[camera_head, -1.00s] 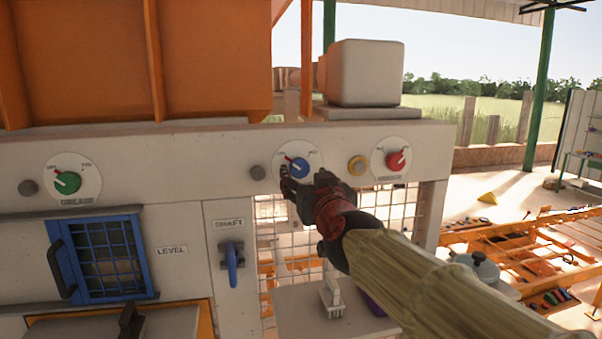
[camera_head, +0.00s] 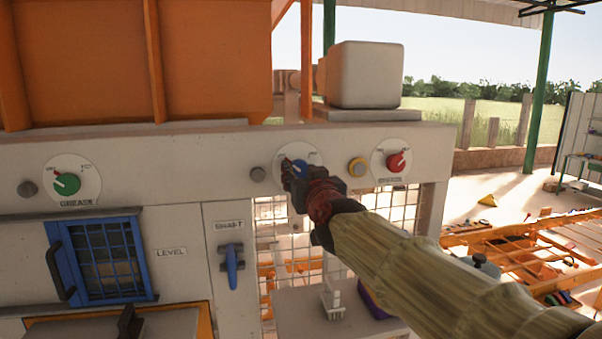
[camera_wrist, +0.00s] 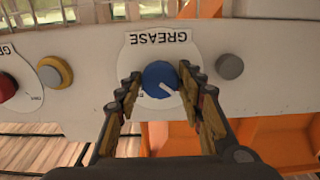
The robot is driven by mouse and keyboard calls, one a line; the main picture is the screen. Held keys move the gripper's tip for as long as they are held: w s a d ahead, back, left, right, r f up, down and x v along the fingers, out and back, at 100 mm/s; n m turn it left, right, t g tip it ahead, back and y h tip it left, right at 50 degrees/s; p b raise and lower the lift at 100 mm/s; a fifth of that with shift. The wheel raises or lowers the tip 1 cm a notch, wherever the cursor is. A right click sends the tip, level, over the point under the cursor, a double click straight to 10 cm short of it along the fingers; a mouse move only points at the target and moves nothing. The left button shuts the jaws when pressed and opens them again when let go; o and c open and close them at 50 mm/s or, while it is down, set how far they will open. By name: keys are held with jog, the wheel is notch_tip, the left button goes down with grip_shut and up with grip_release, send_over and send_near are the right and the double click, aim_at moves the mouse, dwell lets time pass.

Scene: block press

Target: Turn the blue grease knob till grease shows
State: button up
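The blue grease knob (camera_head: 301,167) sits on a white round dial on the machine's front beam, partly hidden behind my gripper in the head view. In the wrist view the blue knob (camera_wrist: 160,79) shows whole, with a white pointer mark toward its lower right and an upside-down GREASE label (camera_wrist: 158,38) above it. My gripper (camera_head: 291,172) is up at the dial. In the wrist view my gripper's fingers (camera_wrist: 158,84) stand apart on both sides of the knob, with a gap seen on each side. No grease is visible.
A grey button (camera_head: 257,174) and a yellow button (camera_head: 357,167) flank the dial. A red knob (camera_head: 396,161) is to the right and a green knob (camera_head: 67,184) far left. A blue shaft lever (camera_head: 231,263) hangs below left. A brush (camera_head: 331,298) stands on the shelf below.

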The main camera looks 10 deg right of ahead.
jog(key=c, duration=0.6)
jog(key=shift+c, duration=0.3)
jog(key=shift+m, duration=0.4)
jog(key=m+b, duration=0.1)
jog(key=m, duration=0.2)
jog(key=m+b, duration=0.1)
jog(key=m, duration=0.3)
jog(key=shift+m, duration=0.3)
jog(key=m+b, duration=0.1)
jog(key=m, duration=0.9)
jog(key=shift+b, duration=0.35)
